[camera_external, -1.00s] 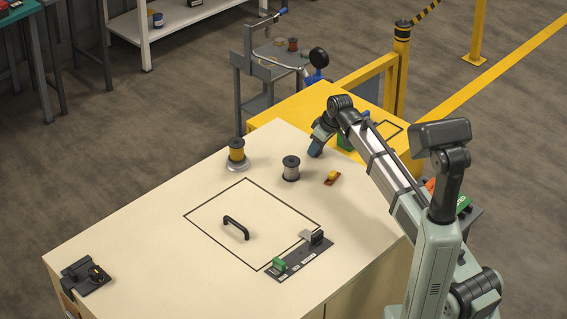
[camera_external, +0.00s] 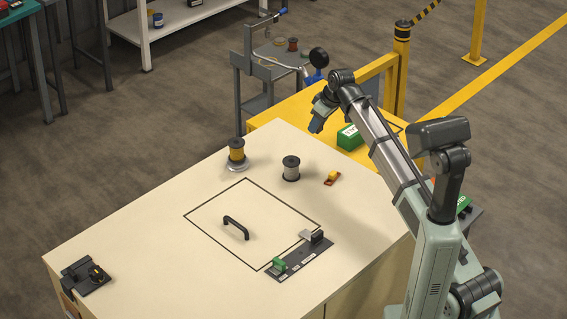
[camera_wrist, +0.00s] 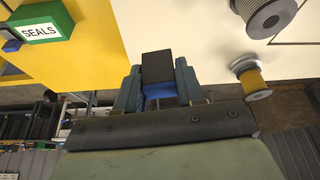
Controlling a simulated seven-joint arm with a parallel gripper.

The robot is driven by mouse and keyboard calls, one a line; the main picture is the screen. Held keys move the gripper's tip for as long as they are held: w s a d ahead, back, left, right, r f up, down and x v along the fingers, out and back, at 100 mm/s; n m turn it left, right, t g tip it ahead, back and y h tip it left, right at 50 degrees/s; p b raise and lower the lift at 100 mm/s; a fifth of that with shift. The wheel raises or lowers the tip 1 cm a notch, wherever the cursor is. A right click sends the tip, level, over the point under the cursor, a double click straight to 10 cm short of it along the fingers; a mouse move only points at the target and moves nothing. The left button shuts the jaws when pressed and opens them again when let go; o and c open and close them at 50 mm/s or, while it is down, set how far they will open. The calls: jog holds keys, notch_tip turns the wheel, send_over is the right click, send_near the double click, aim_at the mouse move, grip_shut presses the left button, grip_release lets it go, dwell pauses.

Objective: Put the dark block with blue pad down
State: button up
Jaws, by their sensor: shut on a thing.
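My gripper (camera_external: 317,124) is raised near the seam between the cream bench and the yellow table. In the wrist view my gripper (camera_wrist: 158,84) is shut on a dark block (camera_wrist: 157,66), one finger at each side. Its blue pad (camera_wrist: 160,90) shows at the block's near end, between the fingers. The block appears clear of any surface. In the outside view the block cannot be told apart from the dark fingers.
A green SEALS box (camera_external: 349,137) stands on the yellow table (camera_external: 285,107). The cream bench (camera_external: 150,230) holds a yellow spool (camera_external: 237,150), a grey spool (camera_external: 291,168), a small orange-yellow piece (camera_external: 332,177), a black handle (camera_external: 236,228) and a labelled dark strip (camera_external: 300,258). Its left part is largely clear.

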jog(key=shift+r, duration=0.35)
jog(key=shift+s+a, duration=0.1)
jog(key=shift+a, duration=0.05)
jog(key=s+a+n+g, duration=0.1)
jog(key=s+a+n, duration=0.1)
jog(key=s+a, duration=0.8)
jog(key=s+a+n+g, duration=0.15)
jog(key=s+a, duration=0.45)
jog(key=a, duration=0.9)
jog(key=s+a+n, duration=0.3)
jog(key=s+a, duration=0.4)
jog(key=a, duration=0.5)
send_over(166, 200)
jog(key=d, duration=0.2)
jog(key=shift+n+y, duration=0.35)
jog(key=shift+y, duration=0.05)
jog(key=shift+a+f, duration=0.15)
jog(key=shift+f, duration=2.25)
jog(key=shift+a+f, duration=0.1)
jog(key=shift+f, duration=2.3)
jog(key=shift+f, duration=0.2)
jog(key=o, duration=1)
jog(key=shift+o, duration=0.2)
